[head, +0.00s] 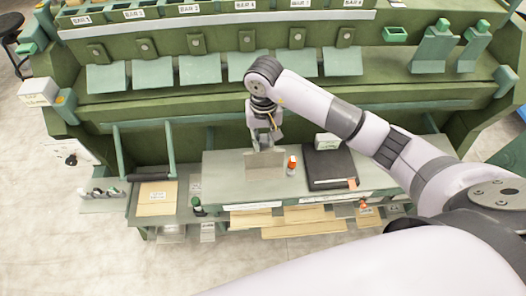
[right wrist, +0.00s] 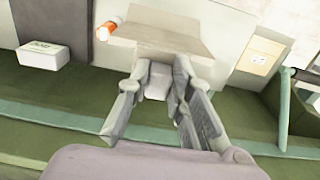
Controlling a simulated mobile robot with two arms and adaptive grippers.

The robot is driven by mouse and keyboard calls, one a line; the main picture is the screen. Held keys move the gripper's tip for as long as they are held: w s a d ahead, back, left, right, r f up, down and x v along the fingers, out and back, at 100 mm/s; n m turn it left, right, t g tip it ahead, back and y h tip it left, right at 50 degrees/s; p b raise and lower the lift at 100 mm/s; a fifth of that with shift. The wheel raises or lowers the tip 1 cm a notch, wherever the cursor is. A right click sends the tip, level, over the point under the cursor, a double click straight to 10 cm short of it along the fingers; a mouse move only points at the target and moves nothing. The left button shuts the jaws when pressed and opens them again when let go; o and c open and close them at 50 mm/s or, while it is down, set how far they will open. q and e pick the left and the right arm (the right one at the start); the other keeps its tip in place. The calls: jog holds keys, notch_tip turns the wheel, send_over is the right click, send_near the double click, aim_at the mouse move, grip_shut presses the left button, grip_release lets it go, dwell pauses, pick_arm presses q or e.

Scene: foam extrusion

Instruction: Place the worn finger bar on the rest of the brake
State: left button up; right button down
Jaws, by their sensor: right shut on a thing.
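My right gripper (head: 264,143) points down over the grey bench in front of the green brake (head: 230,110). It is shut on a flat beige-grey plate (head: 265,168), which appears to be the worn finger bar. In the right wrist view the fingers (right wrist: 158,92) close around a pale block at the plate's near edge, and the plate (right wrist: 160,38) spreads out beyond them. I cannot tell whether the plate touches the bench. Several pale green finger bars (head: 200,70) hang in a row on the brake. I cannot tell which part is the rest. My left gripper is not in view.
An orange-and-white bottle (head: 292,165) stands just right of the plate. A black folder (head: 330,168) and a small white box (head: 327,141) are farther right. A green upright frame (head: 170,150) stands left of the bench. Labelled bins (head: 190,10) line the top.

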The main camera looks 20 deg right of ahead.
aim_at(263, 146)
notch_tip(263, 146, down, 3)
jog(key=shift+f, duration=0.15)
notch_tip(263, 146, down, 3)
jog(key=shift+f+p, duration=0.2)
jog(key=shift+p, duration=0.2)
jog(key=shift+f, duration=0.45)
jog(key=c, duration=1.4)
grip_release()
jog(key=shift+f, duration=0.1)
jog(key=shift+c, duration=0.2)
